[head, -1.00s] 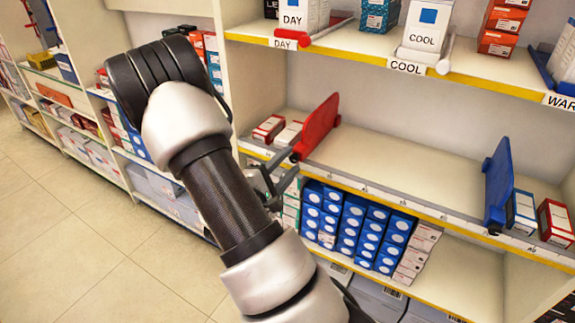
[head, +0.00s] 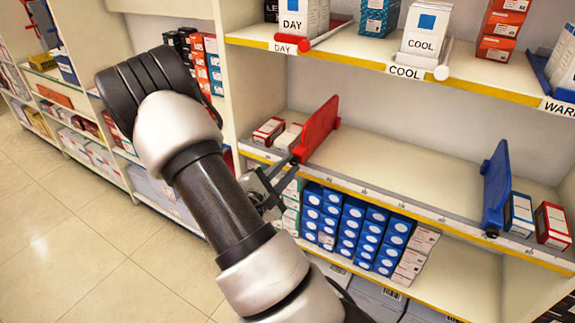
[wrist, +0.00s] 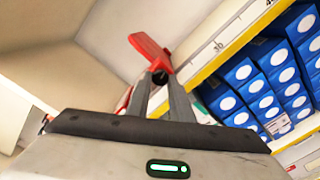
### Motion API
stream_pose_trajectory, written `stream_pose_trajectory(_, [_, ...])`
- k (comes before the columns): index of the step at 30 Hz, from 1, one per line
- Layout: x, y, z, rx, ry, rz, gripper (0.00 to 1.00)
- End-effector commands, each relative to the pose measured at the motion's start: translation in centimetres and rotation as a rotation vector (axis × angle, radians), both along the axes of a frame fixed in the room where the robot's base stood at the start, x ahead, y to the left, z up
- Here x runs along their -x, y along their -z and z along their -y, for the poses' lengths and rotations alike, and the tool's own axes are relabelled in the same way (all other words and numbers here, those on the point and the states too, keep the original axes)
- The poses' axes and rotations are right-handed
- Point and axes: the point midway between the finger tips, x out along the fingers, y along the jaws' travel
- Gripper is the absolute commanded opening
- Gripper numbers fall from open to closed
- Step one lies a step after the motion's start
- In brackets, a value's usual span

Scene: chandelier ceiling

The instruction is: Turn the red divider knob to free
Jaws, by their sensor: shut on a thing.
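The red divider (head: 318,130) stands upright on the middle shelf, towards its left end; it also shows in the wrist view (wrist: 150,48). Its small dark knob (wrist: 160,77) is at the divider's front lower end, by the shelf's front rail. My gripper (head: 291,161) reaches up to this front end from the lower left. In the wrist view, my gripper's two grey fingers (wrist: 162,84) converge on the knob from either side and are shut on it. The fingers partly hide the knob, and its turn setting cannot be read.
A blue divider (head: 495,188) stands farther right on the same shelf, with boxes (head: 552,225) beyond it. Small boxes (head: 268,132) sit left of the red divider. Bare shelf (head: 410,180) lies between the dividers.

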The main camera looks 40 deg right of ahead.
Motion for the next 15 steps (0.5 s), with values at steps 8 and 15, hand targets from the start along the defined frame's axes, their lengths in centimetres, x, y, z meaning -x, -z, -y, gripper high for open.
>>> stream_pose_trajectory(8, [0.04, -0.26, -0.05, 0.100, -0.001, -0.241, 0.00])
stream_pose_trajectory(15, [0.07, -0.26, -0.04, 0.187, -0.002, -0.453, 0.00])
